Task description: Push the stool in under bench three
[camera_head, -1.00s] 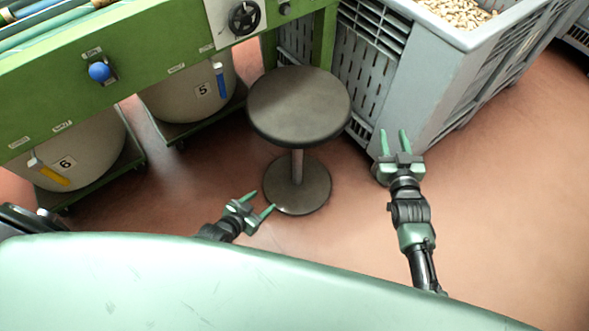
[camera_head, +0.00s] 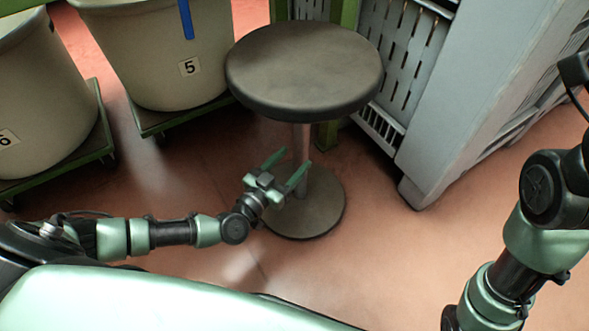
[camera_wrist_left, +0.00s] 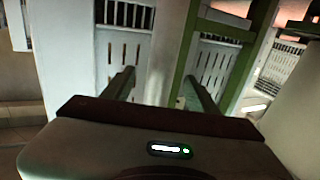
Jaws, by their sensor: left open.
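The stool has a round dark grey seat (camera_head: 303,65), a thin column and a round base (camera_head: 318,212). It stands upright on the floor in front of a green leg (camera_head: 326,134), apparently the bench's. Most of the bench is out of the head view; no number three is visible. My left gripper (camera_head: 288,163) is open and empty, low below the seat at the column, one finger appearing to overlap it. I cannot tell if they touch. Its fingers also show apart in the left wrist view (camera_wrist_left: 163,92). My right arm shows at the right edge; its fingers are out of view.
A white drum numbered 5 (camera_head: 160,50) stands left of the stool on a green dolly. A second drum (camera_head: 45,95) is at the far left. A large grey slatted crate (camera_head: 470,95) stands close on the right. The floor in front is clear.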

